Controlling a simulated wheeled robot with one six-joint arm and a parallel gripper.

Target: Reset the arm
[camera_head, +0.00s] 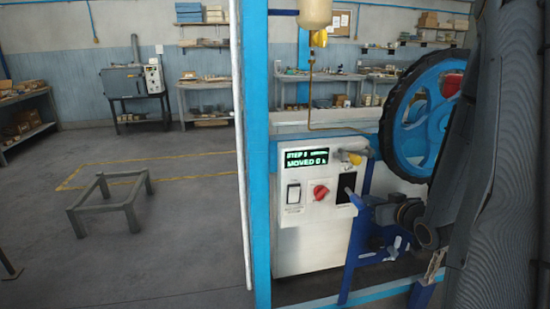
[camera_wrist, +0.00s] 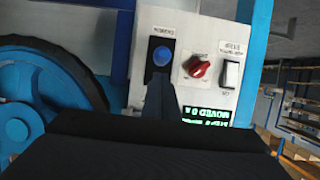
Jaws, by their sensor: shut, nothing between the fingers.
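My gripper (camera_wrist: 160,92) shows in the wrist view as one dark, pointed shape with its fingers together and nothing held. My arm comes in from the right.
The panel also bears a red knob (camera_head: 320,192), a switch (camera_head: 293,193) and a lit green display (camera_head: 306,159). A blue wheel with a black rim (camera_head: 395,110) stands above right of the panel. A blue post (camera_head: 256,150) stands left. A low metal frame (camera_head: 110,200) stands on open floor.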

